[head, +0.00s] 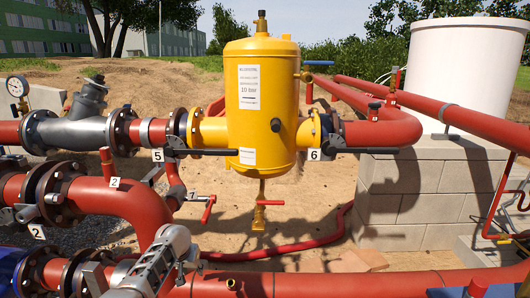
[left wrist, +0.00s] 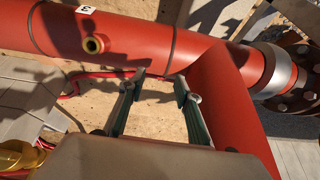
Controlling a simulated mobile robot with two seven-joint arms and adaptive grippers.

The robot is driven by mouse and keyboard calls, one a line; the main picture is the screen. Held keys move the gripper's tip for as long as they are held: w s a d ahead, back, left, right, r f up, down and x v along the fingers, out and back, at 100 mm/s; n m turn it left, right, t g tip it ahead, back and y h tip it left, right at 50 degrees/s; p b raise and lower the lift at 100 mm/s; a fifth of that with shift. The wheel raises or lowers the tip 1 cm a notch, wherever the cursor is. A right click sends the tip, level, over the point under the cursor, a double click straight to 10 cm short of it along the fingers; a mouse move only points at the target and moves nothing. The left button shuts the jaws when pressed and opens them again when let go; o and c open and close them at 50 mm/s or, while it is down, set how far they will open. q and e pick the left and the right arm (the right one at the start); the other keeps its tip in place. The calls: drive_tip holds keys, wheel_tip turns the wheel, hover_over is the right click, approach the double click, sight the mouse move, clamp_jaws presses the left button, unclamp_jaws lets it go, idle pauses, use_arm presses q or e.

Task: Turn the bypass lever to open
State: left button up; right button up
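No lever is marked as bypass in words, so I cannot tell which one it is. Black levers stick out level beside the yellow tank (head: 262,105): one at tag 5 (head: 205,152) and one at tag 6 (head: 368,150). A small red lever (head: 209,208) sits below the tank near tag 7. A red upright lever (head: 107,163) stands near tag 2. My left gripper (head: 186,258) is low in the head view, over the lower red pipes. In the left wrist view its two fingers (left wrist: 159,90) are apart with nothing between them. My right gripper is out of view.
A block wall (head: 415,195) carries a white tank (head: 462,75) at right. Sandy ground shows between the pipes.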

use_arm(q)
drive_tip(key=s+a+f+m+t, duration=0.1)
drive_tip(key=s+f, duration=0.7)
drive_tip(key=s, duration=0.2)
drive_tip(key=s+f+m+t, duration=0.1)
drive_tip(key=s+f+t, duration=0.1)
drive_tip(key=s+f, duration=0.75)
drive_tip(key=s+d+r+h, duration=0.1)
drive_tip(key=s+d+r, duration=0.1)
drive_tip(key=s, duration=0.7)
drive_tip(key=s+d+r+m+t+h+p, duration=0.1)
drive_tip(key=s+d+r, duration=0.1)
drive_tip(key=s+r, duration=0.3)
drive_tip(key=s+d+r+m+t, duration=0.1)
drive_tip(key=s+d+r, duration=0.1)
drive_tip(key=s, duration=1)
drive_tip(key=shift+s+d+r+h+p, duration=0.3)
drive_tip(key=shift+d+r+h+p, duration=0.1)
drive_tip(key=shift+r, duration=0.25)
